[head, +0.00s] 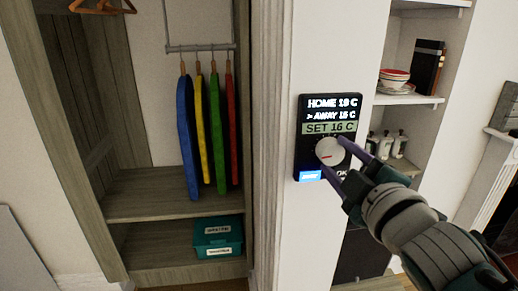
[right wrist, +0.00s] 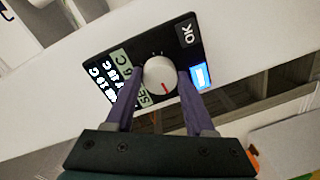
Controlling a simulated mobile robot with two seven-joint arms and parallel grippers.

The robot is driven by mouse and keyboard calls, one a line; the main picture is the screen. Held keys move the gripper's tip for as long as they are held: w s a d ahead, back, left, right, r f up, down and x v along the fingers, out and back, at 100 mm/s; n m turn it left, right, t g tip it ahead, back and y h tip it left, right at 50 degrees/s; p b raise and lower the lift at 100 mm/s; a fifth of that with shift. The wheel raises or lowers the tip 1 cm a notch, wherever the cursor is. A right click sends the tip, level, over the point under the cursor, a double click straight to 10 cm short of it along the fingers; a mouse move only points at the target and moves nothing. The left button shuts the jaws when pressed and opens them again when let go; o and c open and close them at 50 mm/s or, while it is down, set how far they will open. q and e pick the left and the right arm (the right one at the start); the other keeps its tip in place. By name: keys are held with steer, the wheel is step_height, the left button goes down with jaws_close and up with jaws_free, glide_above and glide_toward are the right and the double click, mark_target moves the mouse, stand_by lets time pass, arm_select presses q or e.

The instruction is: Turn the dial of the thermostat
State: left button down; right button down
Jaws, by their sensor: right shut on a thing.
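The thermostat (head: 313,112) is a black panel on the white wall pillar in the head view. Its screen reads HOME 19 C or similar, AWAY 15 C with a marker beside it, and SET 16 C on a green band. Below is a round white dial (head: 330,151) with a red mark; the dial also shows in the right wrist view (right wrist: 159,75). A blue key (head: 310,176) and an OK key (right wrist: 186,34) are on the panel. My right gripper (head: 343,163) is shut on the dial, one purple finger on each side. My left gripper is not in view.
Left of the pillar is an open wooden closet with colored hanging boards (head: 208,125) and a teal box (head: 217,237). Right of it, wall shelves hold bowls (head: 394,79), books (head: 428,67) and several bottles (head: 388,145). The wall around the panel is bare.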

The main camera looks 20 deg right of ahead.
steer(key=shift+c, duration=1.3)
jaws_free()
steer(key=b+v, duration=0.2)
steer(key=v, duration=0.8)
